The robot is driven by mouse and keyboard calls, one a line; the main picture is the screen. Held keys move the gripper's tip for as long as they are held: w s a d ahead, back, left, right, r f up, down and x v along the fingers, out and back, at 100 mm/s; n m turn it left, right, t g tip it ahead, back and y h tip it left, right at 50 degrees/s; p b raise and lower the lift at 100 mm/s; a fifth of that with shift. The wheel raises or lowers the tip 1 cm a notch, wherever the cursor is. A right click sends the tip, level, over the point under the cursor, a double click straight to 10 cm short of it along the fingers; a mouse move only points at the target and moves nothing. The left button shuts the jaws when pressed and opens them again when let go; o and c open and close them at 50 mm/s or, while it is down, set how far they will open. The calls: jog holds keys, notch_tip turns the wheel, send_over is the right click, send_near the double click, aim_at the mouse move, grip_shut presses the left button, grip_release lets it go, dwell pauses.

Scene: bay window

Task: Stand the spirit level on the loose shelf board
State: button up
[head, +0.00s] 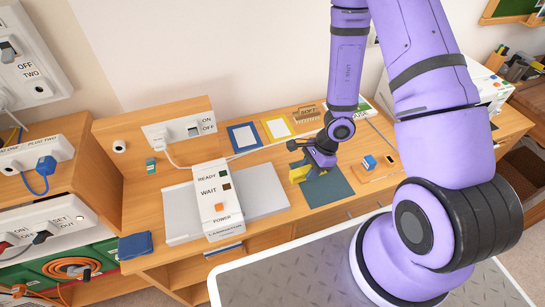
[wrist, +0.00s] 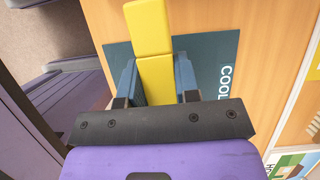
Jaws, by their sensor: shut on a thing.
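My gripper (head: 312,160) is low over a dark teal mat (head: 328,192) on the wooden bench. In the wrist view, its two blue fingers (wrist: 157,80) are shut on a yellow bar (wrist: 148,16), one on each side. The bar shows two blocky parts, one beyond the other. No vial shows on it, so I cannot tell whether it is the spirit level. Printed letters "COOL" show on the mat (wrist: 208,52). I cannot tell whether the bar touches the mat. I cannot make out a loose shelf board for certain in either view.
A white laminator (head: 216,200) with a grey plate stands left of the mat. A small blue-and-white block (head: 370,162) sits right of it. Blue-framed (head: 244,137) and yellow-framed (head: 278,128) cards lie behind. A blue folded cloth (head: 135,245) lies at the front left.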

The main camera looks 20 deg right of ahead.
jog(key=shift+s+d, duration=0.1)
jog(key=shift+s, duration=0.2)
send_over(285, 153)
jog(key=d, duration=0.1)
jog(key=shift+s+d+f+m, duration=0.1)
jog(key=shift+s+f+m, duration=0.05)
jog(key=shift+f, duration=0.25)
jog(key=shift+s+f+m, duration=0.1)
jog(key=shift+f+m, duration=0.05)
jog(key=shift+f, duration=0.2)
jog(key=shift+w+f, duration=0.15)
jog(key=shift+f, duration=1.65)
jog(key=shift+f, duration=0.1)
jog(key=o, duration=0.9)
jog(key=shift+o, duration=0.2)
